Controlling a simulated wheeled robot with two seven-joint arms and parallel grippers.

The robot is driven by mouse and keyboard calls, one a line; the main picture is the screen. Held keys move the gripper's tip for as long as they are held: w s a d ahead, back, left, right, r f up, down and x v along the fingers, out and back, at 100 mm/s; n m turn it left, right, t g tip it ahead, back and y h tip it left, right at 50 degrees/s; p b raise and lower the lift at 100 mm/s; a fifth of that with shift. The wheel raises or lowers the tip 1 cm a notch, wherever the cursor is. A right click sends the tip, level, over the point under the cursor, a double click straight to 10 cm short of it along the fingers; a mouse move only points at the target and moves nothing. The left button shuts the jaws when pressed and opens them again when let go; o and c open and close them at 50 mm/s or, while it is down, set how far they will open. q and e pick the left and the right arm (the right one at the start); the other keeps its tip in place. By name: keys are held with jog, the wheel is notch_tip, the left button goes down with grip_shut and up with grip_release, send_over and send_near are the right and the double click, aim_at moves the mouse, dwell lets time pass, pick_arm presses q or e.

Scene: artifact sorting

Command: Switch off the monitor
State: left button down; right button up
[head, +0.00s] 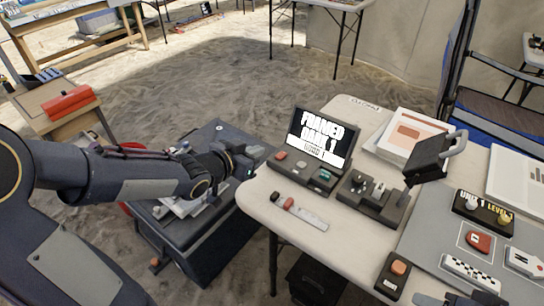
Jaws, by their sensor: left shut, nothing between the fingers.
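The monitor (321,136) stands near the table's far left edge. Its screen is lit and shows large white letters and a pale band. A dark control base (305,171) with a red button and other small controls lies in front of it. My left gripper (250,160) reaches in from the left, shut and empty, just left of the table corner and the base. It appears apart from both. My right gripper is not seen.
The white table (328,237) holds a dark switch block (373,199), a black device with a grey handle (430,157), papers (408,135) and several labelled pieces on a grey mat. A dark case (200,240) stands below my left arm. Sandy floor lies behind.

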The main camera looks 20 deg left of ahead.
pick_arm(q)
jog(key=b, duration=0.2)
send_over(281, 156)
jog(key=s+a, duration=0.1)
jog(key=s, duration=0.2)
notch_tip(281, 156, down, 4)
notch_tip(281, 156, down, 3)
jog(key=shift+a+b, duration=0.1)
jog(key=shift+b, duration=0.25)
jog(key=shift+f, duration=0.45)
